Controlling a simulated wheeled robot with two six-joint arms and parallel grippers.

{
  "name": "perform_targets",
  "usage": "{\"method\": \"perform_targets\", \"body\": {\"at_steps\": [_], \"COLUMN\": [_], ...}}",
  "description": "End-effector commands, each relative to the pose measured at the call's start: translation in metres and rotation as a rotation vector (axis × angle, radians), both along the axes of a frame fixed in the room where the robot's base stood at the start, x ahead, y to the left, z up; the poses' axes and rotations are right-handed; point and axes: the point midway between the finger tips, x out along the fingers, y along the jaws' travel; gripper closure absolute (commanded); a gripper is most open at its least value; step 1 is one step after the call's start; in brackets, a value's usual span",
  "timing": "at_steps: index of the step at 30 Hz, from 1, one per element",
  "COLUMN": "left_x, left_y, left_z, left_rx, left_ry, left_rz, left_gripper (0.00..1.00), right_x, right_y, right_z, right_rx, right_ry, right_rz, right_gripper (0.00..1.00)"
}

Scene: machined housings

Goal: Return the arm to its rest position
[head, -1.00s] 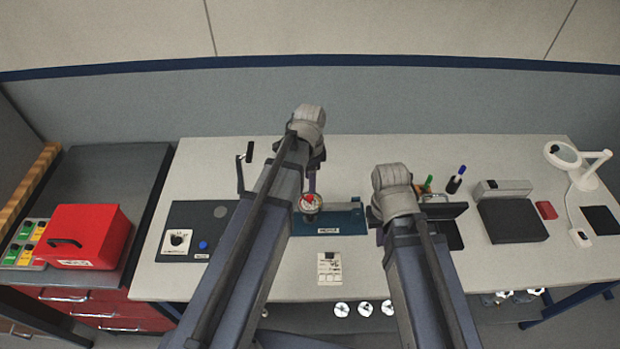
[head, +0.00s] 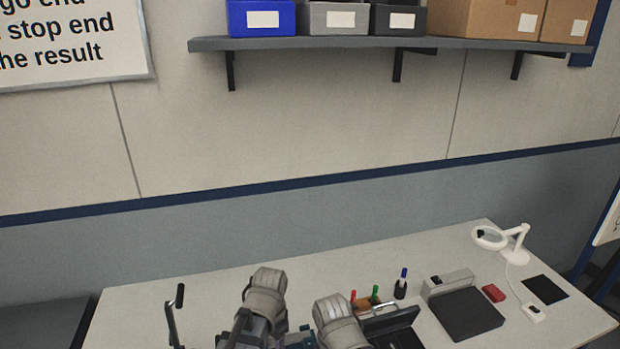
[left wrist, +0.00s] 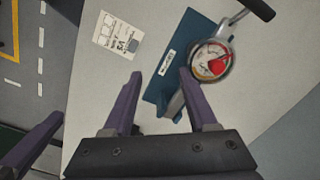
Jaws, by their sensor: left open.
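My left gripper (left wrist: 160,84) is open and empty in the left wrist view, its two purple fingers apart. A dial gauge (left wrist: 211,60) with a red, yellow and white face is beyond the right fingertip, on a blue fixture (left wrist: 160,95) on the bench. In the head view my left arm (head: 264,297) and right arm (head: 340,322) show at the bottom edge; both grippers are hidden there. A purple finger (left wrist: 32,146) at the lower left of the left wrist view looks like part of my right gripper; its opening cannot be judged.
A printed card (left wrist: 118,34) lies on the bench (head: 140,310). In the head view, pens, a dark open case (head: 390,325), a black-topped scale (head: 463,312), a red block (head: 493,292) and a magnifier lamp (head: 490,237) stand on the right. A loaded shelf (head: 330,44) is above.

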Motion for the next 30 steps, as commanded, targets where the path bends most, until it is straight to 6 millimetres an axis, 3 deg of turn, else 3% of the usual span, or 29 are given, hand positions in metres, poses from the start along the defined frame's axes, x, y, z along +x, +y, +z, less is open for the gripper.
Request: {"method": "perform_targets", "body": {"at_steps": [1, 3, 10, 30], "left_x": [-0.019, -0.036, -0.069, -0.074], "left_y": [-0.009, -0.02, -0.038, -0.041], "left_z": [-0.016, -0.024, -0.039, -0.04], "left_rx": [0.012, 0.027, 0.061, 0.067], "left_ry": [-0.002, -0.006, -0.024, -0.028], "left_rz": [0.057, 0.149, 0.357, 0.406], "left_gripper": [0.42, 0.42, 0.42, 0.42], "right_x": [0.0, 0.0, 0.0, 0.0], "right_y": [0.0, 0.0, 0.0, 0.0], "right_z": [-0.016, -0.024, -0.04, -0.041], "right_rx": [0.0, -0.001, -0.001, -0.001], "right_ry": [0.0, 0.0, 0.0, 0.0], "right_rz": [0.001, 0.002, 0.004, 0.004], "right_gripper": [1.0, 1.0, 1.0, 1.0]}}
